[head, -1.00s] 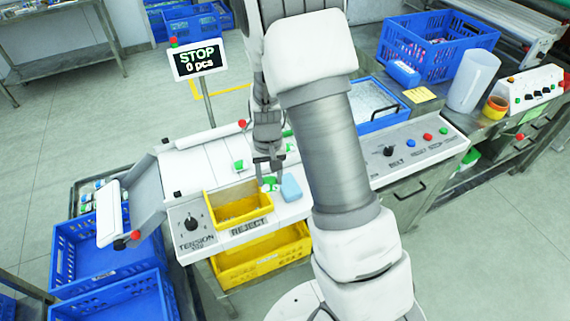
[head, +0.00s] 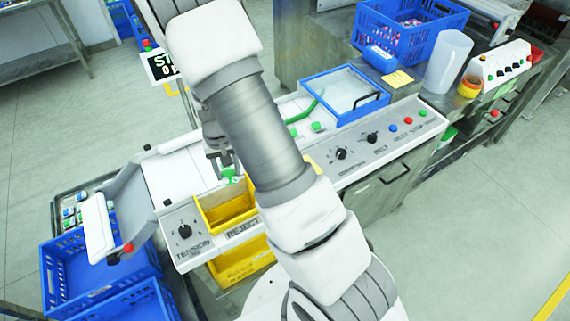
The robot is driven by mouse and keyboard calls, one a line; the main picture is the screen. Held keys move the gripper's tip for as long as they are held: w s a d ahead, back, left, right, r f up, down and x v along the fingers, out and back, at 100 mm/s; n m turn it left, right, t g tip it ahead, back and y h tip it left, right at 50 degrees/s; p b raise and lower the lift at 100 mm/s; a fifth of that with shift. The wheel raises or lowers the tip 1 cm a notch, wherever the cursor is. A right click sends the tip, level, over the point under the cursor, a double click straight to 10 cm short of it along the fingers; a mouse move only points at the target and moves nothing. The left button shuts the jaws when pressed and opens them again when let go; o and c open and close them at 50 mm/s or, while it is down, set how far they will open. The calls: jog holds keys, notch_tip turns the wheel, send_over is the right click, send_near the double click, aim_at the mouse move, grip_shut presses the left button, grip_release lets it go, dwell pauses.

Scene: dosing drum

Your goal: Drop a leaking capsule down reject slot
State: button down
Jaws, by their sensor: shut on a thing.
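My gripper (head: 222,165) is shut on a small green-and-white capsule (head: 228,175). It holds the capsule at the back edge of the yellow reject slot (head: 210,222), toward its right side. The slot is an open yellow box set in the machine's front panel, above the word REJECT. I cannot tell whether the capsule is above the opening or just behind it. My arm covers the panel right of the slot, and whether the capsule leaks is too small to see.
A second yellow bin (head: 235,268) sits below the panel. Blue crates (head: 75,270) stand at the lower left. A clear-lidded blue tray (head: 345,95), knobs (head: 341,154) and coloured buttons line the right. A white jug (head: 446,62) stands farther back.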

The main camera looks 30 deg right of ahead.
jog(key=shift+f+b, duration=1.25)
jog(key=shift+f, duration=1.05)
jog(key=shift+c, duration=1.1)
grip_release()
notch_tip(320, 180, up, 18)
jog(key=shift+f, duration=0.25)
